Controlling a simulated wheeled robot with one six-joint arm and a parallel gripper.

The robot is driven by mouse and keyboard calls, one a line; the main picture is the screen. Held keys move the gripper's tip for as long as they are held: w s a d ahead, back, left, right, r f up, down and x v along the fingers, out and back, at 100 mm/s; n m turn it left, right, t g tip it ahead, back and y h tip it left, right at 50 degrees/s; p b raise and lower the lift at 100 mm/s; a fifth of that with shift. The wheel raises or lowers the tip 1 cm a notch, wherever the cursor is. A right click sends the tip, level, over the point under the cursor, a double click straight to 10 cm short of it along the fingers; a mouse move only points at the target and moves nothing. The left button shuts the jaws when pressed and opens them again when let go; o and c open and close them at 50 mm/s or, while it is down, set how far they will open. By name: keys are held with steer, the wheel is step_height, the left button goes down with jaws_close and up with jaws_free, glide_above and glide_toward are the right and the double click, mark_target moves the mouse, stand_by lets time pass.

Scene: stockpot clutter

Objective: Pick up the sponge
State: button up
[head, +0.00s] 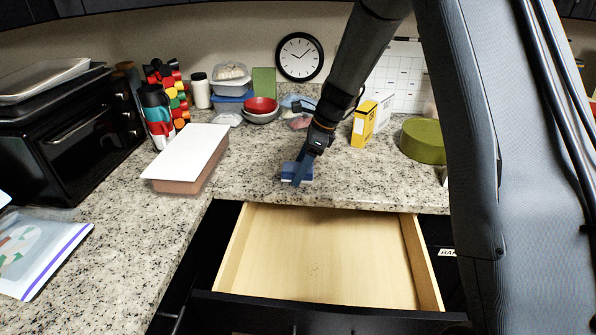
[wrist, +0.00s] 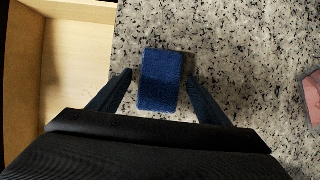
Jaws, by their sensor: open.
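The sponge (wrist: 160,80) is a blue block lying on the speckled granite counter near its front edge. It also shows in the head view (head: 290,171), partly hidden by my gripper. My gripper (wrist: 160,85) is open, with one finger on each side of the sponge and a visible gap on both sides in the wrist view. In the head view my gripper (head: 299,172) reaches down to the sponge from the upper right. I cannot tell how high the fingertips are above the counter.
An open, empty wooden drawer (head: 325,260) sits below the counter edge. A lidded container (head: 188,158) lies to the left. A yellow box (head: 364,123) and a green round container (head: 423,141) stand to the right. Red and grey bowls (head: 261,108) sit behind.

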steer(key=c, duration=1.2)
step_height(320, 180, up, 10)
steer(key=b, duration=0.2)
steer(key=shift+b, duration=0.35)
steer(key=o, duration=0.4)
steer(key=shift+c, duration=1.2)
steer(key=shift+s, duration=0.15)
